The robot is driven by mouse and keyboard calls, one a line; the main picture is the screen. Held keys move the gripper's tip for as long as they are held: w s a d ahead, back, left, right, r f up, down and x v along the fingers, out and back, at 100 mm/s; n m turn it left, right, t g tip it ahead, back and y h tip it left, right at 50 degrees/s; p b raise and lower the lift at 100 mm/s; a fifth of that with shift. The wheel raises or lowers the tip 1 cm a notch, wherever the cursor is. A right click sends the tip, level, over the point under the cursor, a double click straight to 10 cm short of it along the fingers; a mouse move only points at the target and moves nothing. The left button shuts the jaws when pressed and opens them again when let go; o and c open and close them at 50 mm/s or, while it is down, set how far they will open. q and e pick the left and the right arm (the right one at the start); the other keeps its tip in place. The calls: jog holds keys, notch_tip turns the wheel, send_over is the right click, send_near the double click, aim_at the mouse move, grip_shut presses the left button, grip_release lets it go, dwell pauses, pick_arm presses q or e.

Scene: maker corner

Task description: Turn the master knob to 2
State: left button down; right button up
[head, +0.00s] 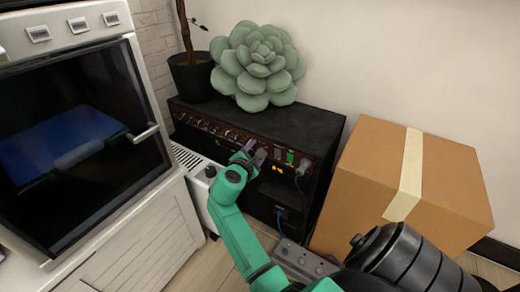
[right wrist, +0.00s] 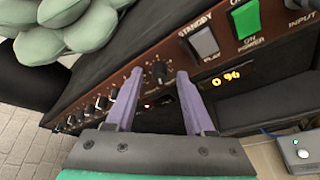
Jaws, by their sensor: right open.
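The black amplifier (head: 290,122) stands against the wall, with a row of knobs on its dark red front panel. My right gripper (head: 254,158) is at the right part of this panel. In the right wrist view my right gripper (right wrist: 160,80) is open, with one purple finger on each side of a black knob (right wrist: 160,72). I cannot tell if the fingers touch it. The knob's label is not readable, so I cannot confirm that it is the master knob. A yellow display (right wrist: 226,77) seems to read 0 %. My left gripper is not in view.
A grey standby switch (right wrist: 203,42) and a green power switch (right wrist: 245,19) sit right of the knob. More knobs (right wrist: 100,103) line the left. A cardboard box (head: 385,175) stands right of the amplifier, an oven (head: 85,140) left. A plush succulent (head: 258,68) rests on top.

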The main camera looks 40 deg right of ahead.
jog(key=shift+a, duration=0.1)
grip_shut()
